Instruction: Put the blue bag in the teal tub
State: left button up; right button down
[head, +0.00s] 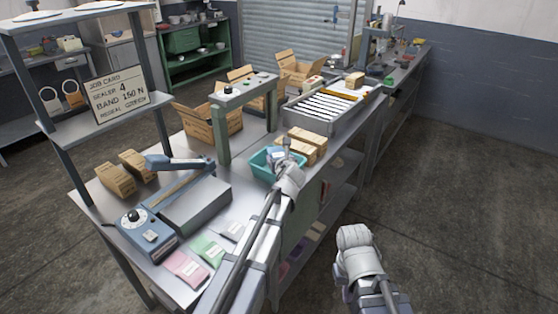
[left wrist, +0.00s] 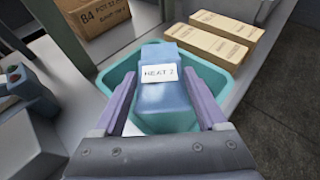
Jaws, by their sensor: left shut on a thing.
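The teal tub (head: 254,167) stands on the metal bench near its right edge. The blue bag (left wrist: 165,97), with a white label, is between the purple fingers of my left gripper (left wrist: 163,100) in the left wrist view. It is over or inside the tub (left wrist: 213,78); whether it touches the bottom cannot be told. In the head view my left gripper (head: 281,160) is at the tub and mostly hides the bag. My right gripper (head: 355,238) hangs off the bench to the right, its fingers not clearly visible.
Tan packages (head: 308,144) lie just behind the tub. A grey-green frame (head: 222,125) stands left of it. A sealer (head: 148,235), pink (head: 186,267) and green (head: 208,248) bags are on the near bench. A roller conveyor (head: 325,108) is beyond. Floor at right is clear.

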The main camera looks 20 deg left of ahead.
pick_arm(q)
jog(key=shift+f+b, duration=0.55)
jog(key=shift+f, duration=0.1)
jog(key=o, duration=1.4)
jog(key=shift+r+p, duration=0.55)
jog(key=shift+p, duration=0.05)
jog(key=p+v, duration=0.4)
jog(key=v, duration=0.8)
jog(key=shift+r+p, duration=0.2)
jog(key=shift+p, duration=0.2)
jog(key=s+d+f+n+g+h, duration=0.1)
jog(key=s+d+f+n+g, duration=0.3)
jog(key=s+n, duration=0.4)
jog(key=s+d+f+n+g+h, duration=0.2)
jog(key=s+d+f+n+g, duration=0.1)
jog(key=s+n, duration=0.6)
jog(key=s+d+f+n+g+h, duration=0.1)
jog(key=s+d+f+n+g, duration=0.3)
jog(key=s+n, duration=0.5)
jog(key=shift+d+f+n+g+h, duration=0.15)
jog(key=shift+f+n+g, duration=0.2)
jog(key=shift+f, duration=0.25)
jog(key=shift+d+f+n+g+h, duration=0.15)
jog(key=shift+d+f+n+g, duration=0.1)
jog(key=shift+f+g, duration=0.3)
